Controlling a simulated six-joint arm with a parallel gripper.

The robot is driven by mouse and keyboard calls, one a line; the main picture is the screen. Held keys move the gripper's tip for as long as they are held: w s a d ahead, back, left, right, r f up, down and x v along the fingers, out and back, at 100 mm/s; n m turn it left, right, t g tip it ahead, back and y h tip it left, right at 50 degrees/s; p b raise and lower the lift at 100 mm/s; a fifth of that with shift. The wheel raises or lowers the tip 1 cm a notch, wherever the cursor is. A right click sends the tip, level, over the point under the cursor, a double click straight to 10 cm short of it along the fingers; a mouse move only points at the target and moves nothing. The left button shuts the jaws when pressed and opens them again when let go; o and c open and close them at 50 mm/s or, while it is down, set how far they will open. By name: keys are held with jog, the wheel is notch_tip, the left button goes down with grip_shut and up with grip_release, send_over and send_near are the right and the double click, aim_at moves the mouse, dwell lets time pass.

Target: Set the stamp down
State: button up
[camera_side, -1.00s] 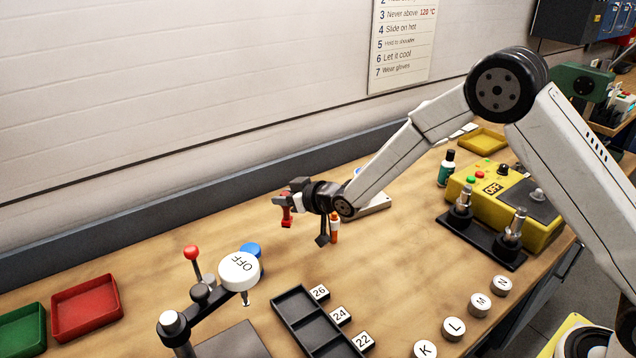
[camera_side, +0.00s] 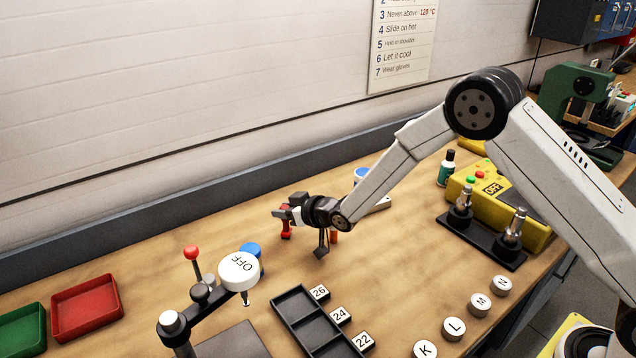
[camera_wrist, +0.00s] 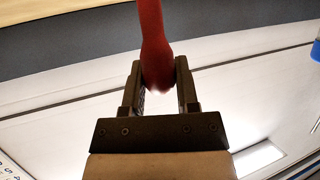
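The stamp (camera_side: 286,230) is red and upright beyond the middle of the bench, at the end of my arm.
A black slotted tray (camera_side: 305,325) lies in front.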

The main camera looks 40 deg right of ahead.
jog(key=o, duration=0.4)
jog(key=shift+r, duration=0.2)
jog(key=shift+v, duration=5.95)
jog(key=shift+s, duration=0.1)
jog(key=s+d+m+g+h, duration=0.1)
jog(key=s+d+g, duration=0.2)
jog(key=s, duration=0.4)
jog(key=s+d+m+g+h, duration=0.1)
jog(key=s+d+g+h, duration=0.1)
jog(key=s, duration=0.6)
jog(key=s+d+m+g+h, duration=0.1)
jog(key=s+d+g, duration=0.4)
jog(key=s, duration=0.2)
jog(key=shift+s+d+r, duration=0.15)
jog(key=shift+s+d, duration=0.05)
jog(key=shift+s, duration=0.2)
